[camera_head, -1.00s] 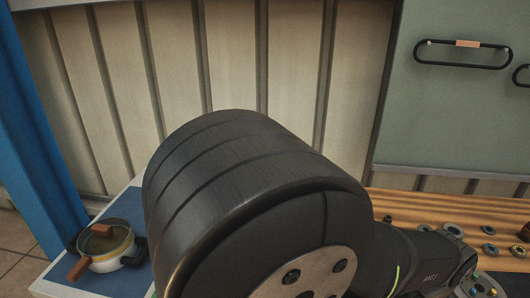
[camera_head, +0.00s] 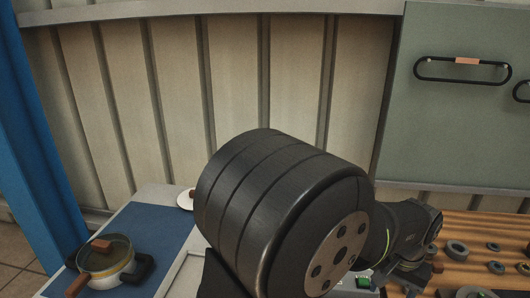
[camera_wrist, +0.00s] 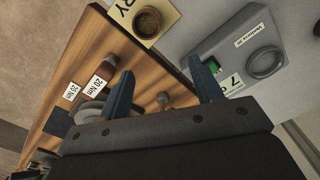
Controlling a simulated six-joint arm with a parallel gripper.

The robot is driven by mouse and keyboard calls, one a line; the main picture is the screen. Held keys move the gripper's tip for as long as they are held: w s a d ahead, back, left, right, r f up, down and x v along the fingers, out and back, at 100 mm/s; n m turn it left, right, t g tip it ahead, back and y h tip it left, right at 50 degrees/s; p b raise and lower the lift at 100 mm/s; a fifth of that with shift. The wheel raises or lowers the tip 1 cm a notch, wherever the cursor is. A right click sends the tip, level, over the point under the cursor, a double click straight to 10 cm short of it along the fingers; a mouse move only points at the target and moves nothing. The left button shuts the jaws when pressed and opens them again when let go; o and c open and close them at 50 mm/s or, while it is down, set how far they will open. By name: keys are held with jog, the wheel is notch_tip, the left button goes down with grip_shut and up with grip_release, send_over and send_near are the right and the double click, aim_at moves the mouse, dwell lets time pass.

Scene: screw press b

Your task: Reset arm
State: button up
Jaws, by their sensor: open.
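My gripper (camera_wrist: 163,95) shows in the wrist view, its two blue fingers spread wide with nothing held between them. It points over the edge between a wooden board (camera_wrist: 130,62) and a grey panel (camera_wrist: 215,22). In the head view my own dark arm fills the middle and hides much of the bench; my gripper's fingers cannot be made out there.
Several metal rings lie on the wooden board (camera_head: 470,228) at right. In the wrist view, a round grey part (camera_wrist: 265,62) and a brown cup (camera_wrist: 148,22) sit near the gripper.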

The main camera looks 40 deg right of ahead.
jog(key=w+d, duration=0.1)
jog(key=w, duration=0.5)
jog(key=w+d+f+n, duration=0.1)
jog(key=w, duration=0.6)
jog(key=w+d+n, duration=0.1)
jog(key=w, duration=0.5)
jog(key=shift+w+d+f, duration=0.3)
jog(key=shift+f, duration=0.2)
jog(key=shift+s, duration=0.15)
jog(key=shift+s+r, duration=0.2)
jog(key=s+a+m, duration=0.1)
jog(key=s+a, duration=0.1)
jog(key=s, duration=0.7)
jog(key=s+a+r+m, duration=0.1)
jog(key=s, duration=0.9)
jog(key=shift+a+r, duration=0.3)
jog(key=shift+a, duration=0.05)
